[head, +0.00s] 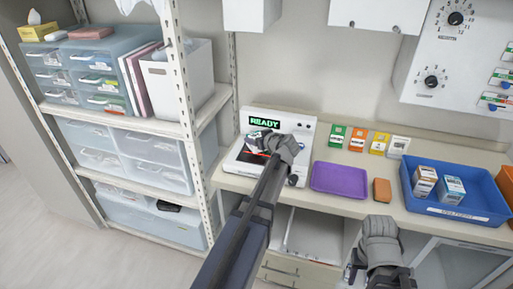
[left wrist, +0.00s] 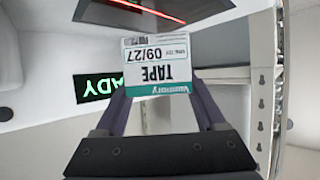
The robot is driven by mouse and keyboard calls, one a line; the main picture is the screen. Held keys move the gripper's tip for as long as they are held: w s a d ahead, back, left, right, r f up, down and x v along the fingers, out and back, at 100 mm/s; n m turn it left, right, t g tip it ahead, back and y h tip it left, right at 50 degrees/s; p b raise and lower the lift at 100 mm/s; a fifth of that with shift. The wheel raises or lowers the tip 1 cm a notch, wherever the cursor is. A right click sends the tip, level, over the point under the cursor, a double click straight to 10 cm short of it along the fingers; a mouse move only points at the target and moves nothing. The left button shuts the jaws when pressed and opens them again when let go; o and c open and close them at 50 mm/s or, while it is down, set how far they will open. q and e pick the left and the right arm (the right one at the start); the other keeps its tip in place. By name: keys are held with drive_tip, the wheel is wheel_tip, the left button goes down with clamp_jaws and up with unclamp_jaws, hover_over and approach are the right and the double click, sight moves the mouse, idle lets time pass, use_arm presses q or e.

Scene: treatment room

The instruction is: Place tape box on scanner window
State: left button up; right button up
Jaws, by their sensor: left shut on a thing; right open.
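The tape box (left wrist: 157,62) is a small white box with a teal band and a label reading "TAPE 09/27", upside down in the left wrist view. My left gripper (left wrist: 160,92) is shut on it, one dark finger on each side. In the head view my left gripper (head: 259,143) is over the white scanner (head: 246,167), and the box is mostly hidden there. The scanner window (left wrist: 130,14), dark with a red line, shows beyond the box in the left wrist view. Contact between them cannot be told. My right gripper (head: 383,274) is open near the counter's front edge.
The scanner's display (head: 265,121) reads READY. Right of the scanner are a purple tray (head: 339,179), an orange-brown block (head: 382,189), several small cards behind, and a blue bin (head: 456,208) holding boxes. A shelf post (head: 190,110) stands close on the left.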

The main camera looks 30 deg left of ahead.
use_arm(q)
drive_tip(key=shift+f+b, duration=1.1)
drive_tip(key=shift+f, duration=0.45)
drive_tip(key=shift+f, duration=0.1)
drive_tip(key=shift+f, duration=0.15)
drive_tip(key=o, duration=1.4)
drive_tip(key=shift+r, duration=0.35)
drive_tip(key=p+v, duration=0.4)
drive_tip(key=v, duration=0.6)
drive_tip(key=shift+d+r+p, duration=0.1)
drive_tip(key=shift+d+p, duration=0.1)
drive_tip(key=shift+p, duration=0.2)
drive_tip(key=shift+v, duration=0.8)
